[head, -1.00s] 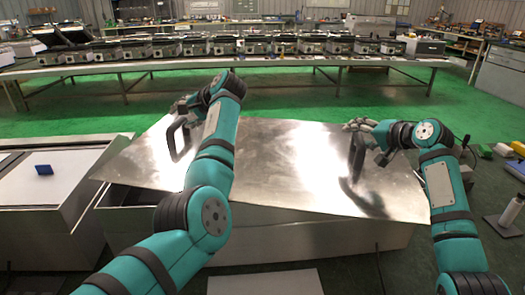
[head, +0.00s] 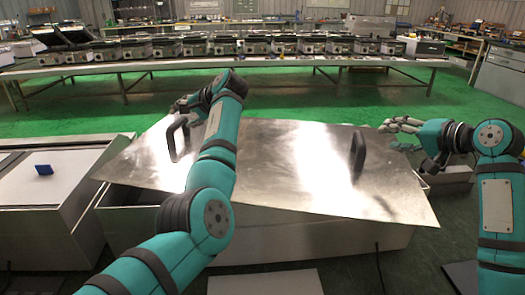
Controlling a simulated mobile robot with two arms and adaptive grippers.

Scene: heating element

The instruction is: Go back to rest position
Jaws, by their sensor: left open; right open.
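A large shiny metal lid (head: 270,165) lies askew on top of a metal box (head: 320,235). It has a dark left handle (head: 178,138) and a dark right handle (head: 358,156), both standing up and free. My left gripper (head: 184,105) is open just behind the left handle, apart from it; my forearm partly hides it. My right gripper (head: 390,125) is open to the right of the right handle, beyond the lid's right edge, and empty.
A long table (head: 250,62) with a row of devices stands behind. Green floor (head: 300,98) between is clear. A light sheet (head: 265,281) lies in front.

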